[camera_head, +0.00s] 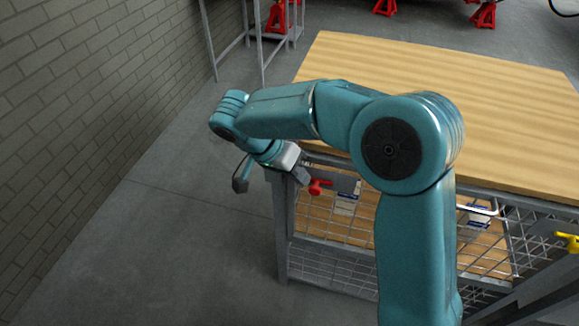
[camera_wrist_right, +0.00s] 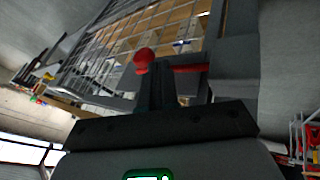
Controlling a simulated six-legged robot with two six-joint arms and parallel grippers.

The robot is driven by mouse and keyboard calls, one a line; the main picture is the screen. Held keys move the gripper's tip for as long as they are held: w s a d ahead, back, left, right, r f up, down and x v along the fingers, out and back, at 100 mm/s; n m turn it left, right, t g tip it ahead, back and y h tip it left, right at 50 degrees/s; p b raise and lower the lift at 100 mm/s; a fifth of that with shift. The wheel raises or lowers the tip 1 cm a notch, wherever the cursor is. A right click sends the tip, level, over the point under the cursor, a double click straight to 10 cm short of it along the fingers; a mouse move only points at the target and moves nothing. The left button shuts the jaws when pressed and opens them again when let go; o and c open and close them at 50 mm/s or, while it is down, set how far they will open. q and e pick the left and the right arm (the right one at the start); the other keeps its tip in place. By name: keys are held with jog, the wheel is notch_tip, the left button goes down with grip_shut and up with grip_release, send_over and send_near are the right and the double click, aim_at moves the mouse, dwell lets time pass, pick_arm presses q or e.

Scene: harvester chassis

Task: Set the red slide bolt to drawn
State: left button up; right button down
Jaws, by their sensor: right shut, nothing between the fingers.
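The red slide bolt (camera_head: 316,187) sits on a grey plate at the near left corner of the wooden-topped workbench. In the right wrist view its round red knob (camera_wrist_right: 143,61) and a red bar (camera_wrist_right: 190,68) show beside my fingers. My right gripper (camera_head: 302,178) is shut and empty, close to the bolt's left end. The right wrist view shows its dark fingers (camera_wrist_right: 175,88) just below the knob and bar; I cannot tell whether they touch. Part of the bolt is hidden behind the fingers. My left gripper is not in view.
The workbench (camera_head: 500,105) has a bare top and wire mesh panels (camera_head: 340,265) below, with boxes behind them. A yellow handle (camera_head: 567,241) is at the far right. A brick wall (camera_head: 90,80) stands left; the floor between is clear. Red stands (camera_head: 483,14) are at the back.

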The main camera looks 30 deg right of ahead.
aim_at(326, 181)
jog(key=shift+s+d+f, duration=0.1)
jog(key=shift+d+f, duration=0.05)
jog(key=shift+f, duration=0.15)
jog(key=s+d+b, duration=0.1)
jog(key=s, duration=0.1)
jog(key=s+d+b, duration=0.1)
jog(key=d, duration=0.1)
jog(key=shift+s+d+f+b, duration=0.1)
jog(key=shift+s+b, duration=0.25)
jog(key=shift+s, duration=0.05)
jog(key=shift+s+d, duration=0.15)
jog(key=shift+s, duration=0.05)
jog(key=shift+r, duration=0.25)
